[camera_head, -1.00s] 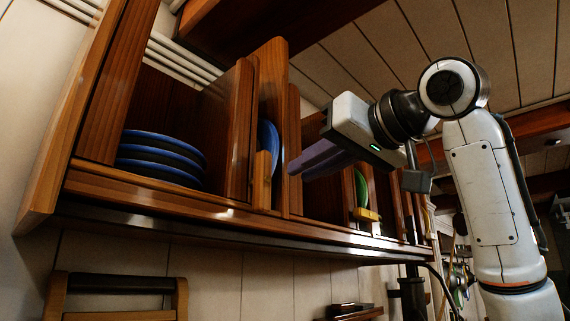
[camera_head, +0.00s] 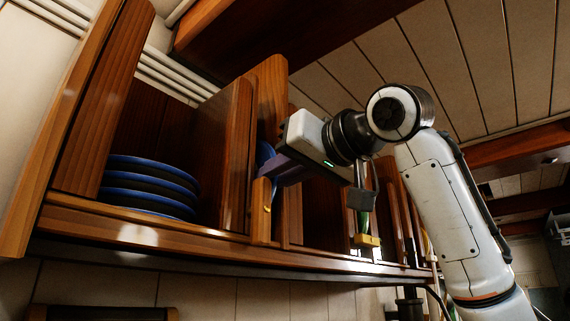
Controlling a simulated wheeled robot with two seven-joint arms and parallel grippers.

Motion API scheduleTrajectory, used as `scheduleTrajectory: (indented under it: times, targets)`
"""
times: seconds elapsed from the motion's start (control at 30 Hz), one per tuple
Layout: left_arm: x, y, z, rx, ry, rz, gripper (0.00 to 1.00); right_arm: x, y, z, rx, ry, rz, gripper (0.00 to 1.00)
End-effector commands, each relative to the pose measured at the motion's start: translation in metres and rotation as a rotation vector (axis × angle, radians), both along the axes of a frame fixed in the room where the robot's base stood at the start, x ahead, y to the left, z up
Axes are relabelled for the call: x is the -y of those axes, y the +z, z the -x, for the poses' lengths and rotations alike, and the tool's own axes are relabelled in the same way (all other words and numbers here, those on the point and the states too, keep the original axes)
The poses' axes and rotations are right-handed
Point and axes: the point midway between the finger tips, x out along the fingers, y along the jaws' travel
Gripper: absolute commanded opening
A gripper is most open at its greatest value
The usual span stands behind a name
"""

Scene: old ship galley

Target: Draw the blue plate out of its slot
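The blue plate (camera_head: 263,154) stands on edge in a narrow wooden slot of the wall rack, and only a thin strip of it shows. A wooden retaining block (camera_head: 261,208) is at the slot's front, below the plate. My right gripper (camera_head: 272,172) comes in from the right, with its dark purplish fingers at the slot opening and overlapping the plate's edge in the picture. I cannot tell whether the fingers touch the plate or how far apart they are. My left gripper is not in view.
A stack of several blue-rimmed plates (camera_head: 150,188) lies in the wide compartment on the left. Upright wooden dividers (camera_head: 236,150) flank the slot. A yellowish block (camera_head: 367,240) fronts another slot on the right. A wooden beam (camera_head: 290,28) is overhead.

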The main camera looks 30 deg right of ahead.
Motion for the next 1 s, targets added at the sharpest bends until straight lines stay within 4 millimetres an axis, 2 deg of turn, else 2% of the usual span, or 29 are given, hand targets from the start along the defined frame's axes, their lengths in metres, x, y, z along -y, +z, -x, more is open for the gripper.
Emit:
scheduleTrajectory:
  times: [0.3,0.33,0.4,0.43,1.0]
  targets:
    - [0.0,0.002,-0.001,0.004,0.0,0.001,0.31,-0.001,0.0,-0.004,0.0,0.0,0.0,0.15]
    - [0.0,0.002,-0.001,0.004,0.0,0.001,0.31,-0.001,0.0,-0.004,0.0,0.0,0.0,0.13]
    - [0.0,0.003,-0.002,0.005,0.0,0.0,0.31,-0.001,0.0,-0.004,0.0,0.0,0.0,0.01]
    - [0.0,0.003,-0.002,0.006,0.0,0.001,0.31,-0.001,0.0,-0.004,0.0,0.0,0.0,0.0]
    - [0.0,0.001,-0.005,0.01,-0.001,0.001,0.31,0.003,0.002,0.006,0.007,0.0,-0.002,0.0]
